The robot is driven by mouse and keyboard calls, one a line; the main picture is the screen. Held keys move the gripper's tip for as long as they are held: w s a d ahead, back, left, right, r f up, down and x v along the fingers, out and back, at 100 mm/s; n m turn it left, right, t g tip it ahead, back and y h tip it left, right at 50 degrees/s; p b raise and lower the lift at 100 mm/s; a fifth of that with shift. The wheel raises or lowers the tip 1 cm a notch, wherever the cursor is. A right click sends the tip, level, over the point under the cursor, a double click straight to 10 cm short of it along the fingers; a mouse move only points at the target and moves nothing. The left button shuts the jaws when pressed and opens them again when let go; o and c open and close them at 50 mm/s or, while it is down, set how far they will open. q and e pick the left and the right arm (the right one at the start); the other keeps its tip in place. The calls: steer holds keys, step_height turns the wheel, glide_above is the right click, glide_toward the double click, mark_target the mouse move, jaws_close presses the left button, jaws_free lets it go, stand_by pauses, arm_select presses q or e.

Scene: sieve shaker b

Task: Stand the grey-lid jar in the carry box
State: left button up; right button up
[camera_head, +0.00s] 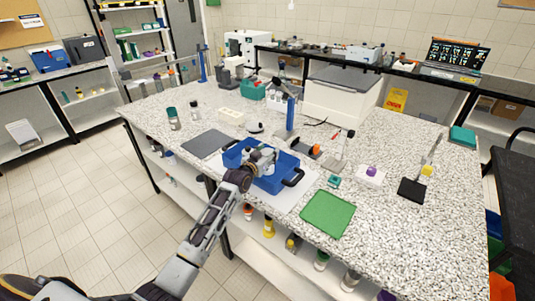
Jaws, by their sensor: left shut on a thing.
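The blue carry box (279,184) stands on the speckled bench, with a dark handle at its right end. My left gripper (263,158) reaches over the box and is shut on what looks like the grey-lid jar. The jar is mostly hidden by the fingers, so its lid and whether its base touches the box floor cannot be told. Something small and pale shows beside the gripper inside the box. My right gripper is not in view.
A dark grey mat (205,143) lies left of the box and a green tray (328,214) to its right. A teal-lidded jar (173,119) and a smaller jar (194,112) stand behind the mat. A blue-posted stand (290,116) rises behind the box.

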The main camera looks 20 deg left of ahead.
arm_select(q)
steer(key=shift+f, duration=0.15)
steer(key=o, duration=1.4)
steer(key=shift+c, duration=0.2)
steer(key=shift+s, duration=0.35)
steer(key=v, duration=1.1)
steer(key=shift+s+b, duration=0.2)
steer(key=shift+b, duration=0.2)
